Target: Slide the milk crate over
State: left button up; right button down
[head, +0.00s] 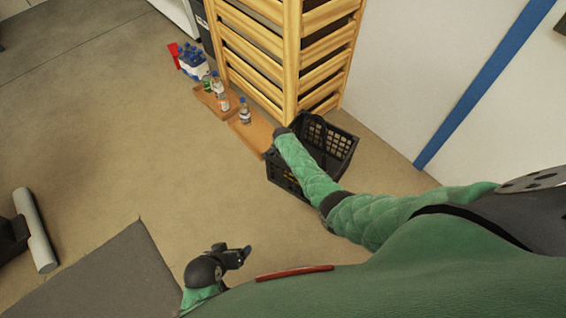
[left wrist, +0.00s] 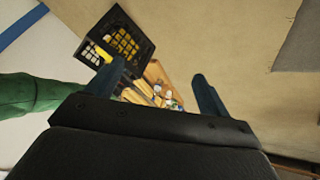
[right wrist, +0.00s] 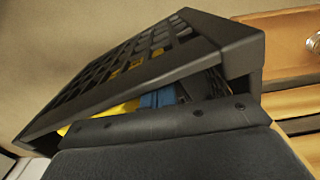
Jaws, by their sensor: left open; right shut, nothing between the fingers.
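The black milk crate (head: 341,146) stands on the floor against the wooden slatted stack, with something yellow inside it. It also shows in the left wrist view (left wrist: 140,44). In the right wrist view its grid wall and rim (right wrist: 215,50) are very close. My right arm reaches over the crate in the head view, and its fingers are hidden there. In the right wrist view the blue fingers of my right gripper (right wrist: 165,97) are together and empty, partly hidden behind the crate's rim. I cannot tell if they touch it. My left gripper (left wrist: 158,72) is open and empty, well away from the crate.
Wooden boards (head: 257,137) with bottles (head: 244,112) lie beside the crate. The slatted wooden stack (head: 290,60) rises behind it, and a white wall is at right. A pack of blue-capped bottles (head: 193,66) stands farther back.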

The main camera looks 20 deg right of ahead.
pick_arm(q)
jog(key=r, duration=0.4)
jog(key=r+p, duration=0.1)
jog(key=shift+s+a+r, duration=0.25)
jog(key=shift+s+r, duration=0.05)
jog(key=shift+r, duration=0.1)
pick_arm(e)
notch_tip(320, 180, up, 7)
